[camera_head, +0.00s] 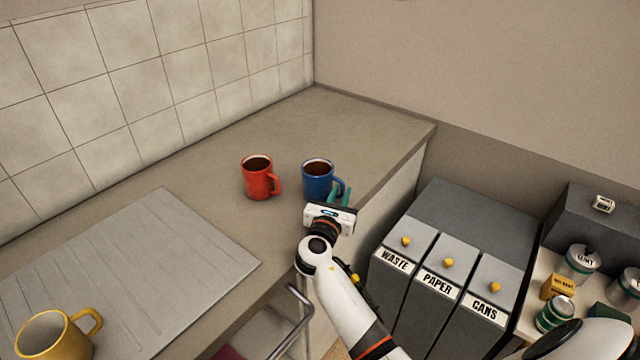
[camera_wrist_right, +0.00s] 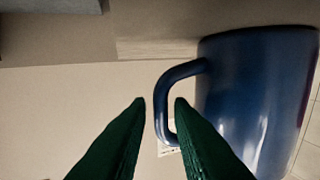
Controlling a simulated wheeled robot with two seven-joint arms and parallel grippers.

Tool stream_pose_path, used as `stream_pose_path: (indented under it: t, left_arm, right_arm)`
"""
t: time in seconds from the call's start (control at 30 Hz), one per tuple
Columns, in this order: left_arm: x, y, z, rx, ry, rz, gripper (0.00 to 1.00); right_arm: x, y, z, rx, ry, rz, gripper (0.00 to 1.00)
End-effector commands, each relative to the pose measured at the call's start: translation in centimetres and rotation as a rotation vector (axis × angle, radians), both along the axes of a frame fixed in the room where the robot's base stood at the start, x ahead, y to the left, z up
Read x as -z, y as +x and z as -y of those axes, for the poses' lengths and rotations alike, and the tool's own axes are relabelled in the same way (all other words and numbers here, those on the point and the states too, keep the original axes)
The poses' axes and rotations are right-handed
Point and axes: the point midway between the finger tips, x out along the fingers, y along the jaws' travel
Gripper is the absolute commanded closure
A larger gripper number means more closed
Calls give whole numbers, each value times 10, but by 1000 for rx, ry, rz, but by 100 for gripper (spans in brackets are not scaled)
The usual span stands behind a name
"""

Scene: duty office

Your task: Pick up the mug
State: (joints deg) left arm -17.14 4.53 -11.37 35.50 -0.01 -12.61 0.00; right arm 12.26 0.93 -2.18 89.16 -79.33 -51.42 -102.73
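A blue mug (camera_head: 317,181) with dark liquid stands upright on the counter near its front edge. A red mug (camera_head: 258,180), also with dark liquid, stands to its left. A yellow mug (camera_head: 62,340) sits at the lower left on the grooved drainer. My right gripper (camera_head: 341,196) is at the handle side of the blue mug. In the right wrist view, the blue mug (camera_wrist_right: 250,95) fills the right side, and the green fingers (camera_wrist_right: 160,102) are apart with the outer bar of its handle between their tips. A gap shows beside the left finger. My left gripper is not in view.
The counter (camera_head: 330,125) is clear behind the mugs, up to the tiled wall. A metal rail (camera_head: 297,325) is below the counter edge. Bins marked waste, paper and cans (camera_head: 440,275) stand right of it, with a shelf of tins (camera_head: 580,262) beyond.

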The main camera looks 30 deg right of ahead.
Motion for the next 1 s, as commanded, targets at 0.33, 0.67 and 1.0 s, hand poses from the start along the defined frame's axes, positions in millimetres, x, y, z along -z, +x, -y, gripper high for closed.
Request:
stream_pose_path:
  t: [0.33, 0.67, 1.0]
  left_arm:
    - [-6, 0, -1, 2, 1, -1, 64]
    - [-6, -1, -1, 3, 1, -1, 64]
    - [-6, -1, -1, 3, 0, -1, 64]
  right_arm:
    - [0, 27, 29, 1, -1, 1, 80]
    - [0, 27, 28, 1, 1, 1, 100]
    - [-1, 27, 28, 1, 0, 3, 100]
